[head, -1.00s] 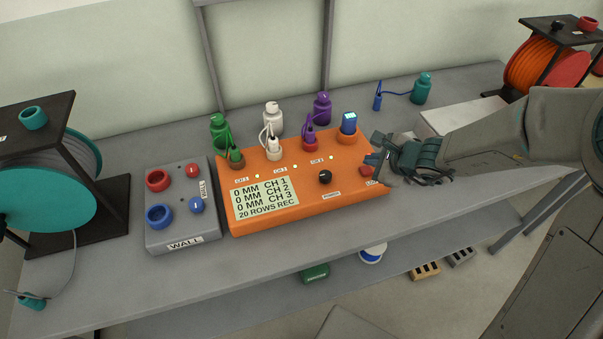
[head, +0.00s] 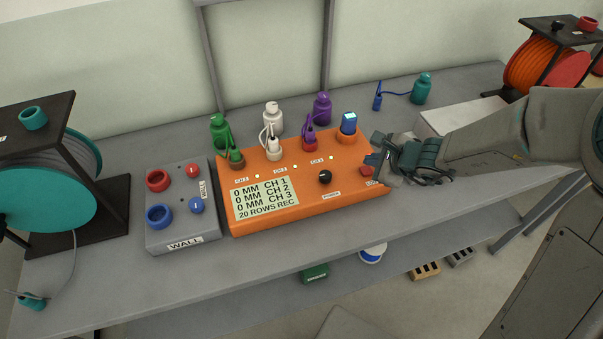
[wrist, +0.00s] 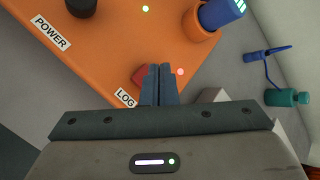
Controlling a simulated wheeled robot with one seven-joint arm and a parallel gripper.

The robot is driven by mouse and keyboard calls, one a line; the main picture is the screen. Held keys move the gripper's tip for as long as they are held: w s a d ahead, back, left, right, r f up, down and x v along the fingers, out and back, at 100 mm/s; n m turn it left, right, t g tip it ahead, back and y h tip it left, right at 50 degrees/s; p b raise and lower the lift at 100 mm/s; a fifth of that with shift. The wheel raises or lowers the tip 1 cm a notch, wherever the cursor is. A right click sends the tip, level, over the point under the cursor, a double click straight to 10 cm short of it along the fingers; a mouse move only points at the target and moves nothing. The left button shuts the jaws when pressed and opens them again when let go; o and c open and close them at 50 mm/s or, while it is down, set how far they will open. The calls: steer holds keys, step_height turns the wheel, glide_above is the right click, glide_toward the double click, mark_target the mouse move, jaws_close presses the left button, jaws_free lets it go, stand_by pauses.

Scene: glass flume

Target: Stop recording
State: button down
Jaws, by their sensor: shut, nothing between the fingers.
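The orange recorder (head: 290,208) sits on the grey bench. Its display (head: 264,200) reads 0 MM for CH 1, CH 2 and CH 3, and 20 ROWS REC. The red button (head: 367,171) by the LOG label is at the recorder's right end; it also shows in the wrist view (wrist: 140,76), partly hidden by my fingers. My gripper (wrist: 160,68) is shut and empty, with its tips right at the button; I cannot tell whether they touch it. A small pinkish light (wrist: 180,72) shows beside the tips. The black POWER knob (head: 325,177) is to the left.
Green, white and purple plugs stand in the recorder's sockets, and a blue stick (head: 349,123) stands in an orange holder. A grey WALL box (head: 183,225) is to the left. A teal bottle (head: 421,88) and a pale block (head: 460,117) stand behind my arm.

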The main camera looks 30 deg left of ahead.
mark_target(370, 172)
steer(key=shift+f, duration=0.2)
steer(key=shift+f+b, duration=0.3)
steer(key=shift+b, duration=0.35)
steer(key=shift+f+b, duration=0.5)
steer(key=shift+b, duration=0.1)
stand_by(0.6)
steer(key=shift+r, duration=0.2)
steer(key=shift+r+p, duration=0.75)
steer(key=shift+r, duration=0.1)
step_height(370, 172, up, 6)
steer(key=p, duration=0.4)
steer(key=shift+p, duration=0.4)
stand_by(0.3)
